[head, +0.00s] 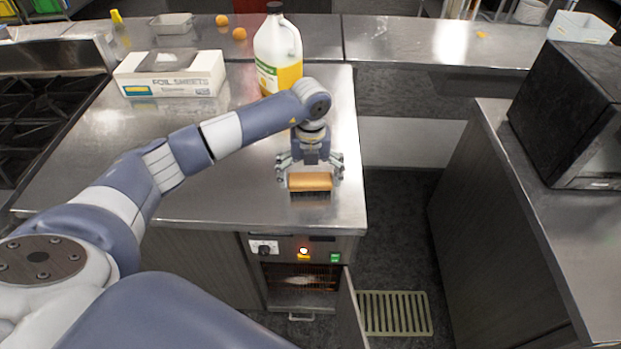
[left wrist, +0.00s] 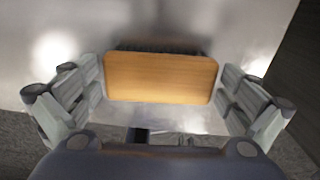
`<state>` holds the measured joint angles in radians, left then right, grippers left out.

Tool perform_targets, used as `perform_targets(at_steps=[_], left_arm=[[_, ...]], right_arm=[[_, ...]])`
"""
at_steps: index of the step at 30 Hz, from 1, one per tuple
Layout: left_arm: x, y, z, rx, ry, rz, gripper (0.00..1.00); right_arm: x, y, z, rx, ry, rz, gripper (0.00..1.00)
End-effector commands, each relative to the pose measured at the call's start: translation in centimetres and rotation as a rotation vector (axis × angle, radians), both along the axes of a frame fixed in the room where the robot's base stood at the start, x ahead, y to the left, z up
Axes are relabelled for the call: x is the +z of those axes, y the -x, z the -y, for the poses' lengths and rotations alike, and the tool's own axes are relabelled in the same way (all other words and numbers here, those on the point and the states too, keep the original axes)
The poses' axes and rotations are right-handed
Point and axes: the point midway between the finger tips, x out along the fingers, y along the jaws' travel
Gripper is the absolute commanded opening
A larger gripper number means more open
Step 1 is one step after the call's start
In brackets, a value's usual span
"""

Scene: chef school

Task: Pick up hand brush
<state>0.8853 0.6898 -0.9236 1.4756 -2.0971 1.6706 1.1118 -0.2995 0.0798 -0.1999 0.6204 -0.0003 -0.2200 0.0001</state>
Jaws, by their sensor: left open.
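The hand brush (head: 310,182) has an orange-brown wooden back and dark bristles pointing down. It rests on the steel counter (head: 230,190) near its front right corner. My left gripper (head: 310,171) is open above and around the brush, with one finger off each end. In the left wrist view the brush's wooden back (left wrist: 161,78) lies between the two open fingers of the left gripper (left wrist: 165,98). Small gaps show at both ends, so the fingers do not appear to grip it. My right gripper is not in view.
A large jug (head: 278,55) and a foil sheets box (head: 171,74) stand farther back on the counter. A stove (head: 40,110) is at left. A black microwave (head: 575,115) sits on the right counter. An oven below has its door (head: 352,310) open.

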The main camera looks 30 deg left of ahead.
Motion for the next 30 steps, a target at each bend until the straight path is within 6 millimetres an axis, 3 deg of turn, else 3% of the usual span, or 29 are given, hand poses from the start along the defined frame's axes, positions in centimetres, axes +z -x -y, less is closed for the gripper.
perform_targets(at_steps=[4,10,11,15,30], left_arm=[[-1.14,0.03,0.06,-0.001,0.001,-0.001,1.0],[-1.28,-0.01,0.06,-0.002,0.001,0.002,1.0],[-1.28,-0.01,0.06,-0.002,0.0,0.001,0.98],[-1.26,0.0,0.06,-0.002,0.0,0.001,0.66],[-0.55,-0.1,0.02,-0.001,0.001,0.005,0.65]], right_arm=[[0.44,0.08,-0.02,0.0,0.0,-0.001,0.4],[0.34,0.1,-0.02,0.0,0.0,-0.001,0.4],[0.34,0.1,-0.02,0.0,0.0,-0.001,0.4],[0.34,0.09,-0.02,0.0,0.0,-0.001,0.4],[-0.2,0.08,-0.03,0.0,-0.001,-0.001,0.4]])
